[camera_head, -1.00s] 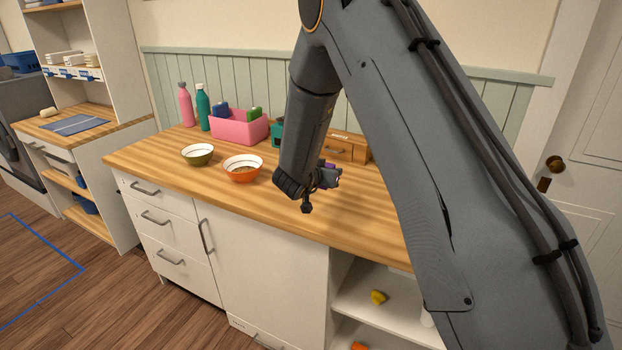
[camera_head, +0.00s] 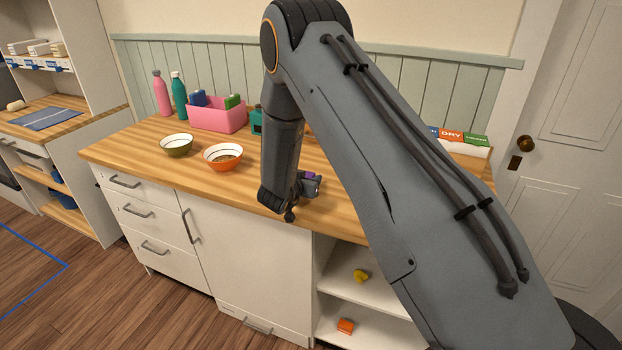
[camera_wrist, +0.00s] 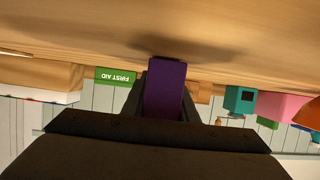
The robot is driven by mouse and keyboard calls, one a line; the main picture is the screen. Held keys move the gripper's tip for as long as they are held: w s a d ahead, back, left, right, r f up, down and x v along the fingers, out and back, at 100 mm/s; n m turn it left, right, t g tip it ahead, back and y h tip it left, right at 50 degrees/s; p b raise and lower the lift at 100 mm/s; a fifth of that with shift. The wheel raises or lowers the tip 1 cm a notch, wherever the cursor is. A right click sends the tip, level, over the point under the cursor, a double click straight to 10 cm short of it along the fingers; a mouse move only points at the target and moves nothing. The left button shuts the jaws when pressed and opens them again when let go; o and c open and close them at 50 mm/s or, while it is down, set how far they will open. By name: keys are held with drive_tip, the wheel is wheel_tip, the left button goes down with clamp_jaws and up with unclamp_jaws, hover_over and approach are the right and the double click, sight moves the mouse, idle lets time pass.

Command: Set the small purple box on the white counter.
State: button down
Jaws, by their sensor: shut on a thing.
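My gripper (camera_head: 309,186) is shut on the small purple box (camera_wrist: 165,88) and holds it between its dark fingers. In the head view only a little of the purple box (camera_head: 312,176) shows, behind the wrist. The white counter (camera_head: 135,155) has white fronts and a striped wooden top. The gripper is above this top near its front edge, right of the orange bowl. In the wrist view, which is upside down, the wooden top lies close to the box with a shadow on it. I cannot tell whether they touch.
A green bowl (camera_head: 177,145) and an orange bowl (camera_head: 223,156) stand left of the gripper. Behind are a pink bin (camera_head: 217,118), bottles (camera_head: 179,95) and a teal item (camera_head: 256,121). A green first aid box (camera_wrist: 115,76) shows in the wrist view. Open shelves (camera_head: 345,290) are below.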

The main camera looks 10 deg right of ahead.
drive_tip(key=shift+f, duration=0.2)
drive_tip(key=c, duration=1.4)
unclamp_jaws()
drive_tip(key=shift+r, duration=0.1)
